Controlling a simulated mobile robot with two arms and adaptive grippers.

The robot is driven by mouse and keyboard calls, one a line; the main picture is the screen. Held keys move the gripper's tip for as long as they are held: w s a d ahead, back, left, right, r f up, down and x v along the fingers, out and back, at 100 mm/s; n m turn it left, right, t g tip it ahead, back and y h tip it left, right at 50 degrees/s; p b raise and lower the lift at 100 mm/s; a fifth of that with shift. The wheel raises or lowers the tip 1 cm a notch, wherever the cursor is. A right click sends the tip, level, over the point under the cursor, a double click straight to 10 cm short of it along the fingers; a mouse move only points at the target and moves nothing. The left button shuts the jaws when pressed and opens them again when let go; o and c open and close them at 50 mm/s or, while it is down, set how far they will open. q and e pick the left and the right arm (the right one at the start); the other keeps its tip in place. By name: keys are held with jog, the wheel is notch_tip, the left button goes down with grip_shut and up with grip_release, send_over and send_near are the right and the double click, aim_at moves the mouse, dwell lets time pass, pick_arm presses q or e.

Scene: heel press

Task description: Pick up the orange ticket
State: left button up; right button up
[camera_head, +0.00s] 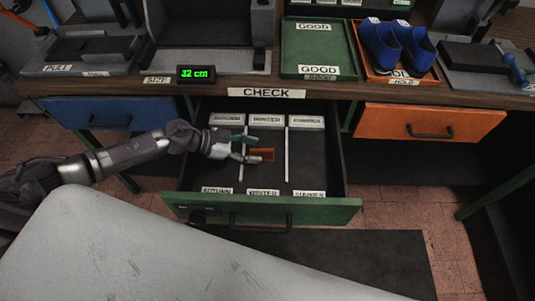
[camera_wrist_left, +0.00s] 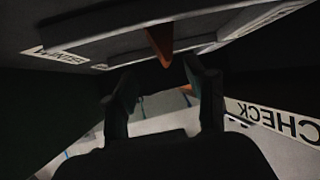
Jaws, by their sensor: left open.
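The orange ticket (camera_head: 263,155) is in the open green-fronted drawer (camera_head: 325,204), near its middle compartment. It shows dark orange in the left wrist view (camera_wrist_left: 160,44), standing out from the drawer's inside, just beyond the two fingertips and roughly in line with the gap between them. My left gripper (camera_head: 250,149) reaches into the drawer from the left, its fingers pointing right toward the ticket. It is open, with an empty gap between the fingers in the left wrist view (camera_wrist_left: 162,78). Whether a finger touches the ticket cannot be told. My right gripper is not in view.
Thin dividers (camera_head: 287,155) split the drawer into labelled compartments. The workbench edge with the CHECK label (camera_head: 267,93) is above the drawer. A green tray (camera_head: 290,45), an orange tray with blue shoes (camera_head: 397,43) and a 32 cm display (camera_head: 196,73) are on the bench.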

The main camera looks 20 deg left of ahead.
aim_at(269, 152)
pick_arm(q)
jog(key=shift+x, duration=1.05)
jog(key=x, duration=0.3)
jog(key=shift+w+f, duration=0.3)
jog(key=shift+w, duration=0.05)
jog(key=shift+w+d+f, duration=0.15)
jog(key=shift+d, duration=0.05)
jog(key=shift+c, duration=0.2)
jog(key=c, duration=0.8)
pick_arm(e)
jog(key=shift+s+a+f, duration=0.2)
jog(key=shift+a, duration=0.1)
